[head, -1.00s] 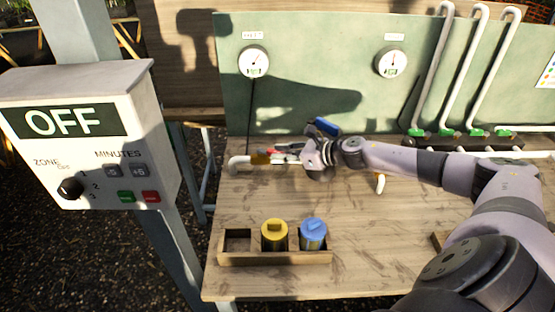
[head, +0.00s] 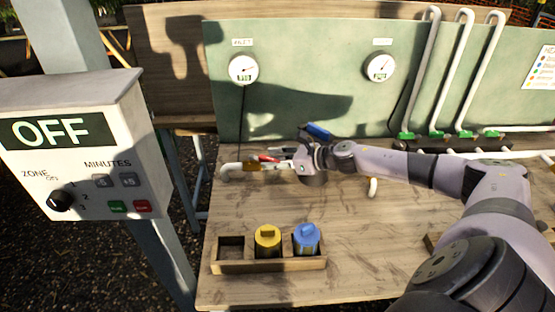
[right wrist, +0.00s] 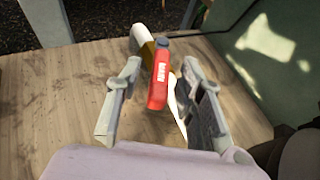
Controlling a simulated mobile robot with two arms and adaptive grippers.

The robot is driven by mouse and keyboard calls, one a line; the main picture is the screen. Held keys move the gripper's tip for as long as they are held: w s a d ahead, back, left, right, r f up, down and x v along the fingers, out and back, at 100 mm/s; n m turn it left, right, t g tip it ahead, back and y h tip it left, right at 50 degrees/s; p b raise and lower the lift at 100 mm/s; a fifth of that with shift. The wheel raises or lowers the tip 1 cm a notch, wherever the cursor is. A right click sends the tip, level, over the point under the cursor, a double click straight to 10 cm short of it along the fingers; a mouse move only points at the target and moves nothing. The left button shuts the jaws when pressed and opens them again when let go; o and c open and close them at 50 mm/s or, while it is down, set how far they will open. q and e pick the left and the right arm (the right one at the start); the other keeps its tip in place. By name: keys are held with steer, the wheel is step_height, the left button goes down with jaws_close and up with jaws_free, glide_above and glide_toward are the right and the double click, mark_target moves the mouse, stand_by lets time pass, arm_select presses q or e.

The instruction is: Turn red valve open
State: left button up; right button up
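The red valve handle (head: 268,158) sits on a brass valve body (head: 252,167) in a white pipe (head: 230,171) along the back left of the bench. In the right wrist view the red handle (right wrist: 158,78) lies between the fingers of my right gripper (right wrist: 160,68), roughly in line with them, with a gap on both sides. The right gripper (head: 284,154) is open and comes at the handle from the right in the head view. A blue valve handle (head: 318,131) shows just behind my right wrist; its valve body is hidden. My left gripper is not in view.
A green back panel (head: 300,60) with two gauges (head: 243,69) (head: 380,67) stands behind the pipe. A wooden holder (head: 268,267) with a yellow-capped and a blue-capped jar sits in front. A control box reading OFF (head: 85,150) stands left. The bench middle is clear.

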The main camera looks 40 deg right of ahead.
steer(key=shift+v, duration=3.4)
steer(key=shift+s+d+r, duration=0.1)
steer(key=shift+s, duration=0.15)
steer(key=shift+r, duration=0.1)
steer(key=shift+s+m+p, duration=0.25)
steer(key=shift+m+p, duration=0.1)
steer(key=shift+m, duration=0.35)
steer(key=shift+c, duration=1.4)
steer(key=s+a+m+t+p, duration=0.1)
steer(key=m, duration=0.4)
steer(key=s+a+f+m+t+p, duration=0.1)
steer(key=s+m+t+p, duration=0.1)
steer(key=m, duration=0.4)
steer(key=s+a+f+m+t+h+p, duration=0.1)
steer(key=s+a+m+p, duration=0.1)
steer(key=m, duration=0.3)
steer(key=shift+f+t, duration=0.2)
steer(key=shift+t, duration=0.2)
jaws_close()
steer(key=w+a+m+h+p, duration=0.1)
steer(key=w+a+m, duration=0.1)
steer(key=w, duration=0.7)
steer(key=shift+a+f+m+t, duration=0.25)
steer(key=shift+f+m, duration=0.2)
steer(key=shift+m, duration=0.25)
